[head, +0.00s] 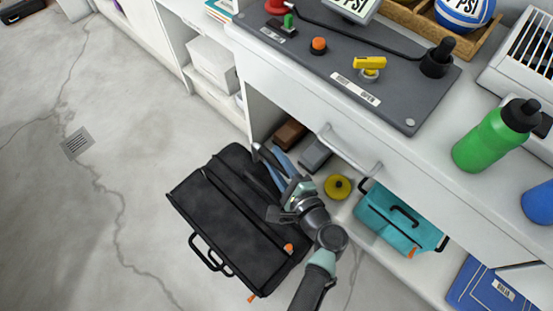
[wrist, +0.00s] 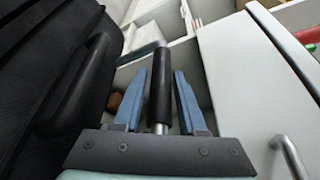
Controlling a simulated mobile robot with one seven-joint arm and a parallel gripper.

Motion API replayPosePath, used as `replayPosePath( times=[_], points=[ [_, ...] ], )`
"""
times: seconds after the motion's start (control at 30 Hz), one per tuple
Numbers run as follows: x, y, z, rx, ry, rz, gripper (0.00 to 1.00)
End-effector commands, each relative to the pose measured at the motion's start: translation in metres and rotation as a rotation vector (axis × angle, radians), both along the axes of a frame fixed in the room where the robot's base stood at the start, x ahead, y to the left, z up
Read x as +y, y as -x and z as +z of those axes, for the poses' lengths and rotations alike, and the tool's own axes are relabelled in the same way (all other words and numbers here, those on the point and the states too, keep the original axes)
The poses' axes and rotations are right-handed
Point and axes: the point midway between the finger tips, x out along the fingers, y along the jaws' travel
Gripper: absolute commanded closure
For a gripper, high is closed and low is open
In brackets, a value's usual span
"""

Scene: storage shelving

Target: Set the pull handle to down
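The pull handle (wrist: 160,95) is a black cylindrical grip with bright metal at both ends. In the wrist view it stands between the two blue fingers of my gripper (wrist: 160,100), with narrow gaps visible on both sides. My gripper looks open around the grip and does not clearly touch it. In the head view the black handle (head: 266,157) juts out near the left end of the cabinet front, and my gripper (head: 280,164) is at it, partly hidden by my wrist. Whether the handle is up or down is hard to tell.
A black bag (head: 235,215) lies on the floor close under my arm, and fills the wrist view's left side. A drawer with a silver handle (head: 349,154) is to the right. Below it sit a yellow round object (head: 338,187) and a teal case (head: 392,220).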

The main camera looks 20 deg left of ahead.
Motion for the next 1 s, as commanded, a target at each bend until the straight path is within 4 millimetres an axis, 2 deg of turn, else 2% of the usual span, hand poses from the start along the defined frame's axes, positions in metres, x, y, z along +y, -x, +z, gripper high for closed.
replayPosePath(
  times=[0.03,0.1,0.47,0.57,1.0],
  points=[
    [0.000,0.000,0.000,0.000,0.000,0.000,0.49],
    [0.000,0.000,0.000,-0.001,-0.001,-0.001,0.41],
    [-0.004,0.003,0.003,-0.001,-0.001,-0.001,0.41],
    [-0.015,0.011,0.006,0.000,-0.001,-0.003,0.41],
    [-0.084,0.067,0.026,0.001,-0.001,-0.003,0.41]
  ],
)
